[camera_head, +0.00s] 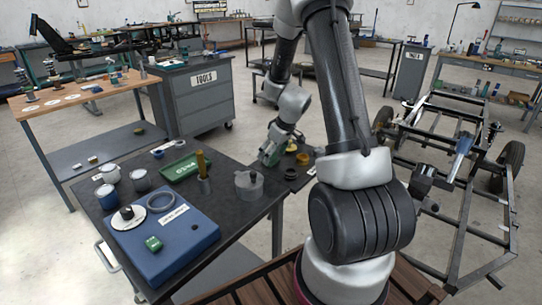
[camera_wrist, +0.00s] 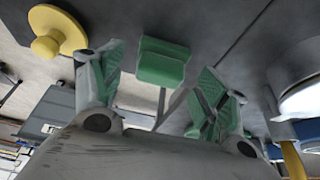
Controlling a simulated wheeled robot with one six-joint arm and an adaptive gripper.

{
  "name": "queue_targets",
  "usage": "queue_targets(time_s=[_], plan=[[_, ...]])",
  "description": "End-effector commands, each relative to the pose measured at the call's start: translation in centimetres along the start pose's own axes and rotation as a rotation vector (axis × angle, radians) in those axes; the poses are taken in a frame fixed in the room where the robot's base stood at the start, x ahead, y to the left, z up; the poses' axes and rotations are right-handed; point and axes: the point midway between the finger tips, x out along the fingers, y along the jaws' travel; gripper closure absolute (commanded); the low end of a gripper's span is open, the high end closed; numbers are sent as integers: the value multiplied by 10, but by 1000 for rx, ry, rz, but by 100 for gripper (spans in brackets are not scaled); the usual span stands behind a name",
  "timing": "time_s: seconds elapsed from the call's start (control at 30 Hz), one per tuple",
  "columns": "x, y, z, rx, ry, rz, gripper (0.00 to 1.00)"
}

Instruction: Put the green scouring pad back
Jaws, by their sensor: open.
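My gripper (camera_head: 269,157) is open, low over the far right part of the dark table. In the wrist view its two fingers (camera_wrist: 164,72) have green inner faces and stand apart. A green block (camera_wrist: 163,61), which looks like the scouring pad, shows between and beyond the fingertips, with clear gaps to both fingers. I cannot tell whether it touches the surface behind it. In the head view the gripper hides that spot.
Yellow and dark round parts (camera_head: 303,159) lie right of my gripper. A yellow knobbed disc (camera_wrist: 58,32) shows in the wrist view.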

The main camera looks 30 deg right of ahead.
Motion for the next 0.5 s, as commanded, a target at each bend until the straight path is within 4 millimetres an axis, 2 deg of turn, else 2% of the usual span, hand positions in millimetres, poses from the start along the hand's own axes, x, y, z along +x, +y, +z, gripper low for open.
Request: queue_targets(time_s=[0.3,0.5], plan=[[-72,0,-1,-1,4,3,26],[-98,0,0,-1,2,2,26]])
